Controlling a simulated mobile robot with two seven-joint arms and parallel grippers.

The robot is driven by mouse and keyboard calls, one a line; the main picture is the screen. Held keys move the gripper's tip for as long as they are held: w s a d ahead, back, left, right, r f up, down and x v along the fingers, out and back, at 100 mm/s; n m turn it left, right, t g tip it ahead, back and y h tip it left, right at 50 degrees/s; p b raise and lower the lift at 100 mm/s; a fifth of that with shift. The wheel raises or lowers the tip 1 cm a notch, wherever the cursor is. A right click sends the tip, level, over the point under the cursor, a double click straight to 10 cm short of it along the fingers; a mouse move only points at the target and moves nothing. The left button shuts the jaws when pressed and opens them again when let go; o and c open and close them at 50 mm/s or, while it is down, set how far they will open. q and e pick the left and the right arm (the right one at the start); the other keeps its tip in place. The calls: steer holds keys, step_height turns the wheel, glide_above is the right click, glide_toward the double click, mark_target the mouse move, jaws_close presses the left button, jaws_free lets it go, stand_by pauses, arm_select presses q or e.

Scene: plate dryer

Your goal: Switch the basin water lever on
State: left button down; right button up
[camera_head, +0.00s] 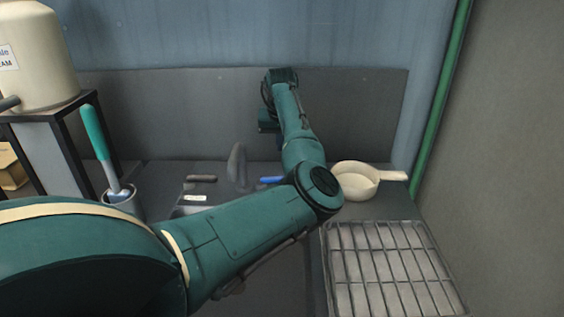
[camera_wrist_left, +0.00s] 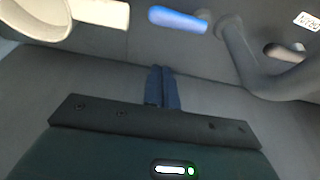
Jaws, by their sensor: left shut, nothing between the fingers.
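A blue lever (camera_head: 270,180) shows right of the grey spout (camera_head: 237,165) at the back of the basin, partly behind my left arm. A dark lever (camera_head: 202,179) lies left of the spout. In the left wrist view the blue lever (camera_wrist_left: 178,19), spout (camera_wrist_left: 236,50) and dark lever (camera_wrist_left: 284,53) appear across the top. My left gripper (camera_wrist_left: 162,86) is shut and empty, apart from the blue lever. In the head view it is near the back panel, with its fingertips mostly hidden by my arm. I cannot tell which lever is the basin water lever. My right gripper is out of view.
A cream pan (camera_head: 355,182) stands right of my left arm, behind a wire rack (camera_head: 390,265). A cup (camera_head: 122,199) with a teal-handled brush stands at left, near a dark stand (camera_head: 80,150) bearing a cream tank (camera_head: 35,55). The grey back panel (camera_head: 180,110) bounds the counter.

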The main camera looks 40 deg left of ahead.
arm_select(q)
steer(key=shift+w+a, duration=0.2)
steer(key=shift+w, duration=0.1)
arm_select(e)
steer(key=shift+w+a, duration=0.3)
arm_select(q)
steer(key=shift+r, duration=0.1)
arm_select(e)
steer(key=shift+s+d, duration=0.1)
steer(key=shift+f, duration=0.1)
arm_select(q)
steer(key=x, duration=0.9)
steer(key=shift+f, duration=0.4)
steer(key=shift+d+f, duration=0.1)
steer(key=shift+s+d+r+p, duration=0.15)
steer(key=shift+s+d+p, duration=0.05)
steer(key=shift+s+d, duration=0.25)
steer(key=shift+s+d+r+p, duration=0.15)
steer(key=shift+s+d, duration=0.25)
steer(key=shift+s, duration=0.2)
steer(key=shift+s+d, duration=0.3)
steer(key=shift+s, duration=0.15)
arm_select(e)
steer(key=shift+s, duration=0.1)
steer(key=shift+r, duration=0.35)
